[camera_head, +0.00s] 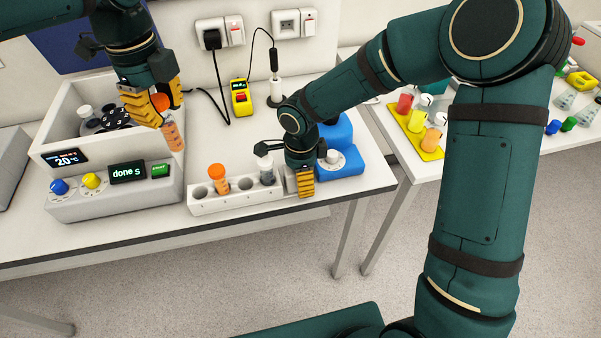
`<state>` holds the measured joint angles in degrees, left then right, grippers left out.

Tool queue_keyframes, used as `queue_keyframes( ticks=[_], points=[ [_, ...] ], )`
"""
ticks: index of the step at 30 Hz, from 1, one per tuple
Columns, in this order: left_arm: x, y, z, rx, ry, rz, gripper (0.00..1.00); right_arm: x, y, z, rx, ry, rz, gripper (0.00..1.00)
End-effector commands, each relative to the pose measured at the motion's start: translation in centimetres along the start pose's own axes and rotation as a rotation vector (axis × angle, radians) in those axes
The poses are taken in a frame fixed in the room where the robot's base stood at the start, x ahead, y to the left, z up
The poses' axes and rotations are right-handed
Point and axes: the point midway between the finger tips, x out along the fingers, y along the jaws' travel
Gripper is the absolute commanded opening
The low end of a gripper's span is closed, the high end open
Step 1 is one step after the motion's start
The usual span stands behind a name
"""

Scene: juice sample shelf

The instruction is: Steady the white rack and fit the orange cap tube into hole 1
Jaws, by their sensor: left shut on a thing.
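My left gripper (157,101) is shut on an orange cap tube (173,136) with orange contents. It holds the tube slightly tilted, above and to the left of the white rack (235,204). The rack stands near the table's front edge. Its leftmost hole is empty. The hole numbers are not readable. My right gripper (304,183) is low at the rack's right end; whether its fingers close on the rack is hidden.
A centrifuge (112,200) with an open bowl and a "done" display stands left of the rack. A blue device (340,160) stands behind my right gripper. A yellow meter (241,98) lies at the back. A yellow tray (428,150) with tubes is on another table.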

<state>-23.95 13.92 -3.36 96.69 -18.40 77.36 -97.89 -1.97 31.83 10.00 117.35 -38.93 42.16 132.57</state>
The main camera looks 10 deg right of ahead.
Motion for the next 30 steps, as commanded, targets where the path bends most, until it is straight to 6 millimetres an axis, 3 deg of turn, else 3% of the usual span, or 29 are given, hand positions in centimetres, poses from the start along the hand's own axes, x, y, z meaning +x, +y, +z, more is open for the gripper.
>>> queue_keyframes(
  ticks=[1, 5, 6, 11, 21, 30],
  points=[
    [0.0, 0.0, 0.0, 0.000, 0.000, 0.000, 0.00, 0.0, 0.0, 0.0, 0.000, 0.000, 0.000, 0.54],
    [0.0, 0.0, 0.0, 0.000, 0.000, 0.000, 0.00, 0.0, 0.0, 0.0, 0.000, 0.000, 0.000, 0.09],
    [0.0, 0.0, 0.0, 0.000, 0.000, 0.000, 0.00, 0.0, 0.0, 0.0, 0.000, 0.000, 0.000, 0.03],
    [0.8, 0.0, 0.0, -0.002, 0.002, 0.004, 0.00, -0.1, 0.0, 0.0, 0.000, 0.000, -0.001, 0.03],
    [8.3, 0.0, 0.1, -0.025, 0.027, 0.008, 0.00, -0.1, 0.0, 0.0, 0.000, 0.000, -0.001, 0.02],
    [10.3, 0.0, 0.0, -0.029, 0.031, 0.008, 0.00, -0.1, 0.0, 0.0, 0.000, 0.000, -0.001, 0.02]
  ],
)
